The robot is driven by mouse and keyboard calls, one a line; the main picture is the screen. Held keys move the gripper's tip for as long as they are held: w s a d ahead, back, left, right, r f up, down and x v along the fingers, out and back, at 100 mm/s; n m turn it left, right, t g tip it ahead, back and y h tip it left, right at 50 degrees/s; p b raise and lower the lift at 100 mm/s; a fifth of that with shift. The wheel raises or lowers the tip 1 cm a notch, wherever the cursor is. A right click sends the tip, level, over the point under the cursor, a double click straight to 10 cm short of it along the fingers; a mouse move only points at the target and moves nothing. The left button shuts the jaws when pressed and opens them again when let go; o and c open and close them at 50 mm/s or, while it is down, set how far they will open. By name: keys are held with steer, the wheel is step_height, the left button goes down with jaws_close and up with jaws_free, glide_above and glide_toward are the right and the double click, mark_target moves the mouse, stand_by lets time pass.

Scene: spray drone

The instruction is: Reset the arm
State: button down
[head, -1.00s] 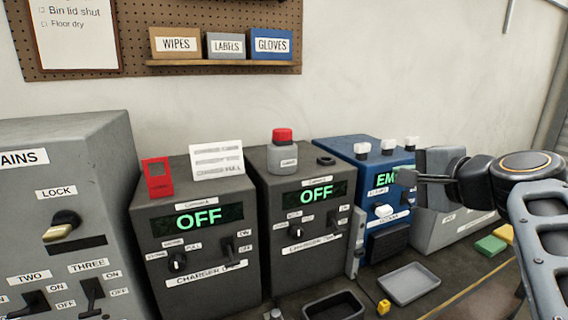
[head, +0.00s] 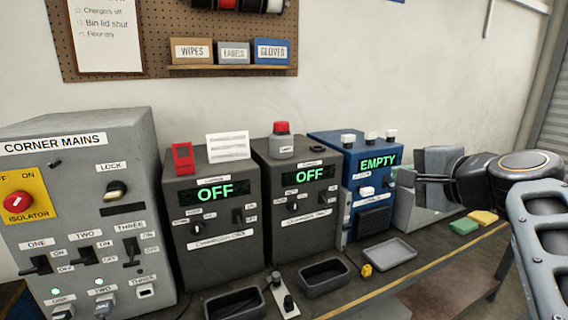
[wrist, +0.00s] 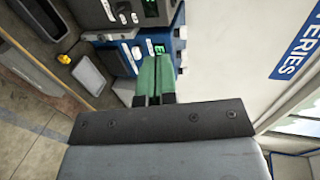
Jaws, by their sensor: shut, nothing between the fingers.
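My gripper (head: 420,179) is at the right of the head view, reaching left in front of the grey box at the right end of the bench. Its fingers are together with nothing between them. In the wrist view the two green-tinted fingers (wrist: 155,78) lie side by side, pointing toward the blue unit (wrist: 120,50). In the head view that blue unit (head: 357,190) reads EMPTY and stands left of the fingertips. I cannot tell how far the fingertips are from it.
Two dark chargers (head: 212,225) (head: 302,205) read OFF. The grey CORNER MAINS box (head: 75,150) stands at the left. Dark trays (head: 325,278), a grey tray (head: 389,254), a yellow plug (head: 366,270), and green (head: 464,226) and yellow (head: 483,217) blocks lie along the bench front.

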steer(key=s+d+f+n+g+h, duration=0.25)
steer(key=f+n+g+h, duration=0.2)
steer(key=f, duration=1.05)
steer(key=s+a+f+n+g+h+p, duration=0.1)
steer(key=s+a+f+n+g+p, duration=0.3)
steer(key=s+a+f+n, duration=0.4)
step_height(320, 180, down, 4)
steer(key=shift+s+a+r+n+g, duration=0.25)
steer(key=shift+s+n+g, duration=0.2)
steer(key=shift+s+g, duration=0.25)
